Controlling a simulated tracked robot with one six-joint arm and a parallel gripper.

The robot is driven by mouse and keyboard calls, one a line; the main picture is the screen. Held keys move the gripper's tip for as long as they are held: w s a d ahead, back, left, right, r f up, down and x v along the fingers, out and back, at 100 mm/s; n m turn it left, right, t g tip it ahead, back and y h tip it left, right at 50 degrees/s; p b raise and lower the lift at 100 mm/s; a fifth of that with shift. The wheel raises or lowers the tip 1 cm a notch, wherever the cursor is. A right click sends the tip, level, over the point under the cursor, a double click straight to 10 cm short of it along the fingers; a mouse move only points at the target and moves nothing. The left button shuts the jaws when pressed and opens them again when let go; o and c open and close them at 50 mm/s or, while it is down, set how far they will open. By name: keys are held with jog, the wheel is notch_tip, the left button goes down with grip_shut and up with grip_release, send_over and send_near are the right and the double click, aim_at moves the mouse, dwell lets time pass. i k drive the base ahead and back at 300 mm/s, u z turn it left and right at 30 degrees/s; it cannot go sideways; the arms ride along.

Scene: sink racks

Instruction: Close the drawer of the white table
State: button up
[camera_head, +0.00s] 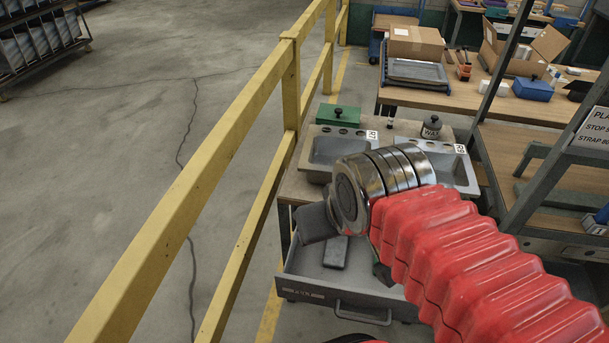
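My arm reaches in from the lower right and covers the drawer's right part. My gripper (318,223) shows only as a dark grey part above the drawer's left side; its fingertips are not clear.
A yellow railing (228,125) runs along the left of the table. A green box (338,116) and a dark pot (431,128) stand behind the basins. A dark metal frame with shelves (522,150) stands close on the right.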

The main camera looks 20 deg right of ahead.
aim_at(303, 278)
jog(key=z, duration=0.75)
jog(key=k, duration=0.95)
jog(key=u, duration=0.3)
jog(key=i, duration=0.5)
